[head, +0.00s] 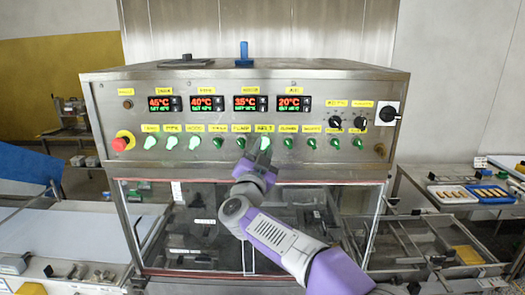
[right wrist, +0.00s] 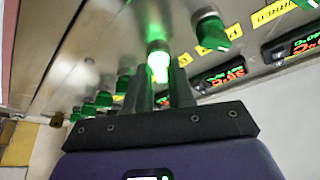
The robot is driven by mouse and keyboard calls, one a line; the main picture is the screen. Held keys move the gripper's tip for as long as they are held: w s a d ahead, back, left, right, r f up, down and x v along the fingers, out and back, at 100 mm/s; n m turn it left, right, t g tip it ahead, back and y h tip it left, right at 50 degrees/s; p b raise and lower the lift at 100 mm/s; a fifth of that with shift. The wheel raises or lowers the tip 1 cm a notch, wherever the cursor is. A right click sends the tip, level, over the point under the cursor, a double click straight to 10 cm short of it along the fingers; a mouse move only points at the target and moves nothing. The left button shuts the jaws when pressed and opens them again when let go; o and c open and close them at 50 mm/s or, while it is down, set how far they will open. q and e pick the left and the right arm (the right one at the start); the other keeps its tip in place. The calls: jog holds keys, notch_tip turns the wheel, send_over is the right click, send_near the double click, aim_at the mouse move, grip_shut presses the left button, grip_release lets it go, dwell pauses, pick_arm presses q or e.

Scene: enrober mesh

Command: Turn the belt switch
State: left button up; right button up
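The control panel (head: 330,95) is a steel face with a row of green switches under small yellow labels. My right gripper (head: 262,153) reaches up to a lit green switch (head: 265,142) right of the row's middle. The fingers hide part of the knob. My left gripper is not in view.
Several dark green switches (head: 310,143) and lit ones (head: 172,143) stand close by in the same row. A red stop button (head: 120,143) is at the left, black knobs (head: 335,122) at the right. A glass-fronted opening (head: 200,220) lies below.

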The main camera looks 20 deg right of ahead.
jog(key=shift+o, duration=1.2)
jog(key=b+v, duration=0.2)
jog(key=v, duration=0.5)
jog(key=shift+s, duration=0.2)
jog(key=shift+a+f, duration=0.1)
jog(key=shift+f, duration=0.05)
